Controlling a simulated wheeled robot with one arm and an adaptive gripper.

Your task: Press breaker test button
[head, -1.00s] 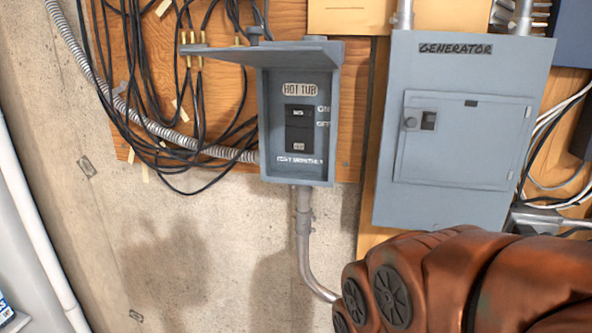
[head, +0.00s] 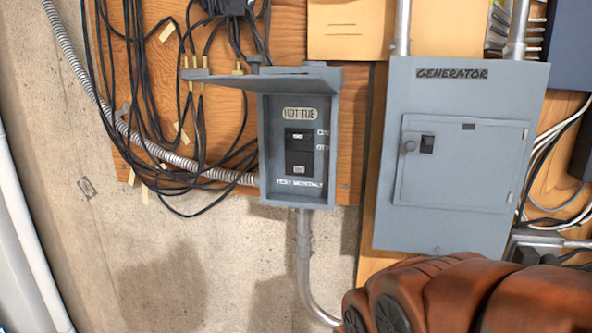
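The grey hot tub breaker box (head: 265,150) hangs on the wall at the picture's centre. Its lid (head: 262,80) is swung up and sticks out above it. Inside is a black breaker (head: 300,152) with a lighter mark at its top beside the ON label. A small pale test button (head: 298,170) sits low on the breaker, above the words "TEST MONTHLY". Nothing covers the button. My brown arm reaches in at the lower right, below and right of the box and apart from it. My gripper is out of the picture.
A grey generator panel (head: 465,190), its door closed, hangs right of the box. Black cables (head: 150,130) loop over the wooden board at left. A metal conduit (head: 304,265) runs down from the box. The space before the box looks clear.

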